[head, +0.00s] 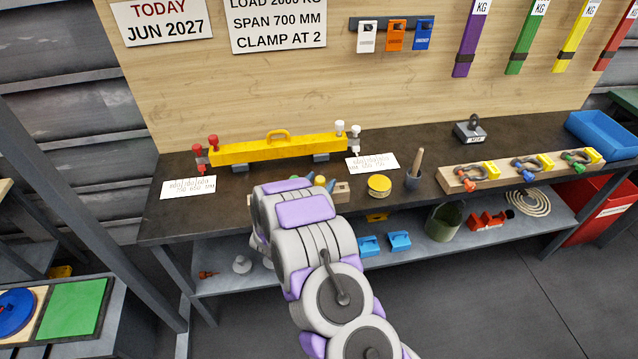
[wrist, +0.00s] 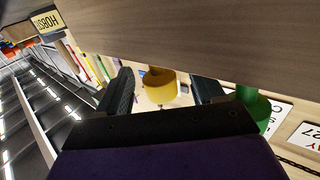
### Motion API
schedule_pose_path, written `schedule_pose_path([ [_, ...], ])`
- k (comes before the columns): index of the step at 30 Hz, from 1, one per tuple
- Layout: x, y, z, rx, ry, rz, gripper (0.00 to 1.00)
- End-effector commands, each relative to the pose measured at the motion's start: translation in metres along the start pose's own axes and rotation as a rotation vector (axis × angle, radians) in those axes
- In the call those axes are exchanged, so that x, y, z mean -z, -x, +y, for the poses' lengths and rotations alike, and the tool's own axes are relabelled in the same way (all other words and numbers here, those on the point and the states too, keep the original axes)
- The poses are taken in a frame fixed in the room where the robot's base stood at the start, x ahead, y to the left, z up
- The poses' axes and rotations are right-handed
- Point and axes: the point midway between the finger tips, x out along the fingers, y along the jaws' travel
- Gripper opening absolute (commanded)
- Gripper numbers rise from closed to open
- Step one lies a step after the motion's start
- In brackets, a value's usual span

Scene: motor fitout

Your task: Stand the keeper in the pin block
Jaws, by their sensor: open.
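In the head view my arm hides most of a small pale wooden block (head: 342,192) on the bench, which looks like the pin block. In the wrist view, which looks upside down, my gripper (wrist: 163,86) is open. A yellow round piece (wrist: 160,92) is between its fingers, with gaps on both sides. A green piece (wrist: 254,107) is right of the fingers. A brown wooden surface (wrist: 180,35) lies close across the top. I cannot tell which piece is the keeper.
A yellow beam (head: 285,149) stands along the back of the dark bench (head: 220,207). A lower shelf holds several loose parts.

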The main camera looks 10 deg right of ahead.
Motion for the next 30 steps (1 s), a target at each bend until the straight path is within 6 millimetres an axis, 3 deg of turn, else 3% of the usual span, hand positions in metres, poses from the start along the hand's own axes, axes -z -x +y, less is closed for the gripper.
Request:
schedule_pose_path([
  [7,0.000,0.003,-0.001,0.001,0.001,-0.001,0.68],
  [11,0.000,0.016,-0.002,0.003,0.001,-0.001,0.68],
  [30,0.000,0.138,-0.002,0.003,0.001,0.000,0.68],
])
